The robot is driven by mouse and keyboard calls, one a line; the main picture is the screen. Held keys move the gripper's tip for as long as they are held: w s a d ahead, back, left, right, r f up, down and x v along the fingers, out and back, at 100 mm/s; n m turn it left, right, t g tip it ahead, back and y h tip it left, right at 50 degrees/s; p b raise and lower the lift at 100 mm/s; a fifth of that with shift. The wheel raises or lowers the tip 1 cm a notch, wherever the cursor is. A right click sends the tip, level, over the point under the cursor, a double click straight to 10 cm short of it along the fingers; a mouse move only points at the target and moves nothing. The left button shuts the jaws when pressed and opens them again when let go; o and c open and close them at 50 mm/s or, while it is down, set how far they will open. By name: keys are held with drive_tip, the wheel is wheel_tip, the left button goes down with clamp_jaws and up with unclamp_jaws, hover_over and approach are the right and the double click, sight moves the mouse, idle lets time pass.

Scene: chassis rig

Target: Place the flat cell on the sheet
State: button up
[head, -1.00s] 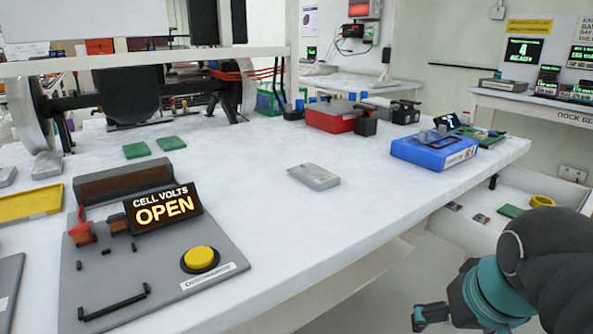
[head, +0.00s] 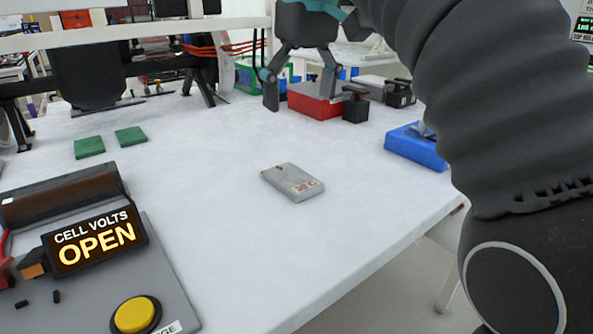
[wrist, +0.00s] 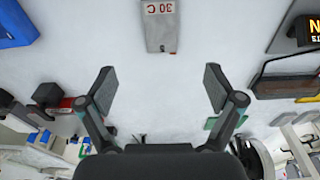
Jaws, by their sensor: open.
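A flat grey cell (head: 292,182) marked "30 C" lies flat on the white bench top (head: 220,200), near the middle of the head view. It also shows at the top of the wrist view (wrist: 160,30). My gripper (head: 299,90) is open and empty above the bench, behind the cell in the head view. In the wrist view its spread fingers (wrist: 159,88) are apart from the cell, with bare white surface between them. I cannot pick out a separate sheet in these views.
A grey panel (head: 165,275) with an "OPEN" display (head: 95,240) and a yellow button (head: 135,314) stands at left. Two green pads (head: 89,148) lie behind it. A red box (head: 315,104) and a blue box (head: 415,148) stand behind and right. Bench is clear around the cell.

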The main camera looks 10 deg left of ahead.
drive_tip(key=b, duration=0.1)
hover_over(293, 176)
drive_tip(key=f, duration=0.5)
drive_tip(key=s+f, duration=0.1)
drive_tip(key=f, duration=0.1)
drive_tip(key=shift+f, duration=0.25)
drive_tip(key=shift+w+f+b, duration=0.2)
drive_tip(key=shift+f+b, duration=0.2)
drive_tip(key=shift+f, duration=1.1)
drive_tip(key=shift+w+f+b, duration=0.2)
drive_tip(key=shift+f+b, duration=0.2)
drive_tip(key=shift+f, duration=1.05)
drive_tip(key=c, duration=1.5)
drive_tip(key=shift+r, duration=0.15)
